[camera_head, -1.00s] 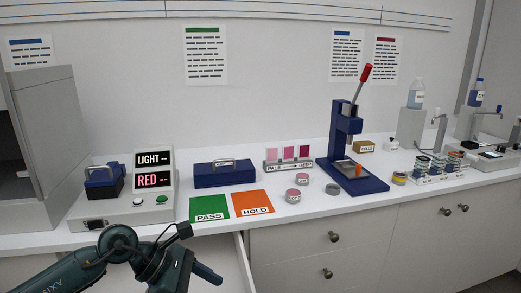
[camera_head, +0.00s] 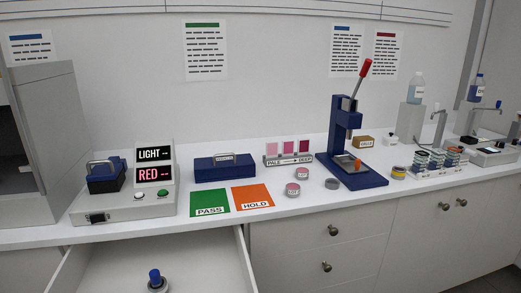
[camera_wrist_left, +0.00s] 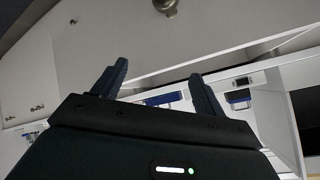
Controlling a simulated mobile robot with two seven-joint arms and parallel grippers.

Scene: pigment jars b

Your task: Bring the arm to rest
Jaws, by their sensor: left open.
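My left gripper (camera_wrist_left: 160,80) shows in the left wrist view with its two dark fingers spread apart and nothing between them. White cabinet fronts and a drawer edge lie beyond the fingers, apart from them. My left arm and gripper do not show in the head view. My right gripper is in neither view.
An open drawer (camera_head: 110,270) juts out below the white counter (camera_head: 330,215) and holds a blue-topped item (camera_head: 155,279). On the counter are a LIGHT/RED meter (camera_head: 154,175), green PASS card (camera_head: 210,202), orange HOLD card (camera_head: 252,196), jars (camera_head: 292,190) and a blue press (camera_head: 345,165).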

